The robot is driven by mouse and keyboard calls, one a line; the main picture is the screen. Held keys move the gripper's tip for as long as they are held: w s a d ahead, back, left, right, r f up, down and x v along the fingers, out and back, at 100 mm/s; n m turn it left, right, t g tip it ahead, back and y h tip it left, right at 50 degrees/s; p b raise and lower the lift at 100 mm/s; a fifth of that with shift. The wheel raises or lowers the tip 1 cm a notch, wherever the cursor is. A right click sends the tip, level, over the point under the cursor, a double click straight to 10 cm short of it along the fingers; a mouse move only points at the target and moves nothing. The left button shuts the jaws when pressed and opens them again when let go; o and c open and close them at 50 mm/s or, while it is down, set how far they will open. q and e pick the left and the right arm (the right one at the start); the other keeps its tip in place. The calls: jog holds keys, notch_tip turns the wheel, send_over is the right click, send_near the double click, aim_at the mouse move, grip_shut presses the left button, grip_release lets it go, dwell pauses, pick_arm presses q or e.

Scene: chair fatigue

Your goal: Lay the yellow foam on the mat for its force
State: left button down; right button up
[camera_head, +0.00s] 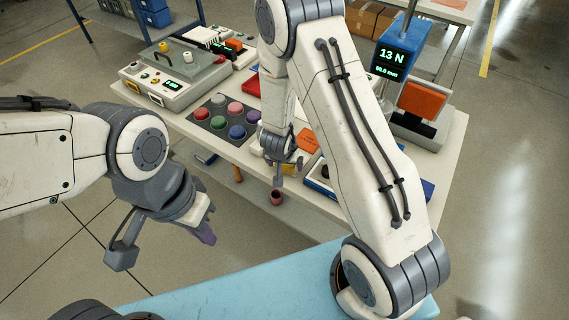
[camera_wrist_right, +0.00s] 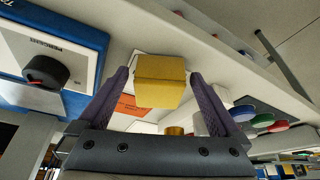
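The yellow foam (camera_wrist_right: 160,82) is a small block in the right wrist view, between the two fingers of my right gripper (camera_wrist_right: 162,95). Gaps show on both sides of it, so the fingers do not touch it and the gripper is open. In the head view my right gripper (camera_head: 285,172) points down at the table's front edge, and its arm hides part of the tabletop. My left gripper (camera_head: 164,245) is open and empty, off the table at the left. A dark mat (camera_head: 212,123) with several coloured discs lies on the table; whether it is the task's mat, I cannot tell.
A blue force display (camera_head: 398,52) reads 13 N above an orange pad (camera_head: 421,100) at the right. A grey tester (camera_head: 176,72) stands at the back left. An orange card (camera_head: 307,140) lies near the right gripper. A black knob (camera_wrist_right: 45,70) is close to the left finger's side.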

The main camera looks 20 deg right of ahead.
jog(key=shift+r, duration=0.45)
jog(key=p+v, duration=0.5)
jog(key=v, duration=0.6)
jog(key=shift+r, duration=0.25)
jog(key=shift+s, duration=0.15)
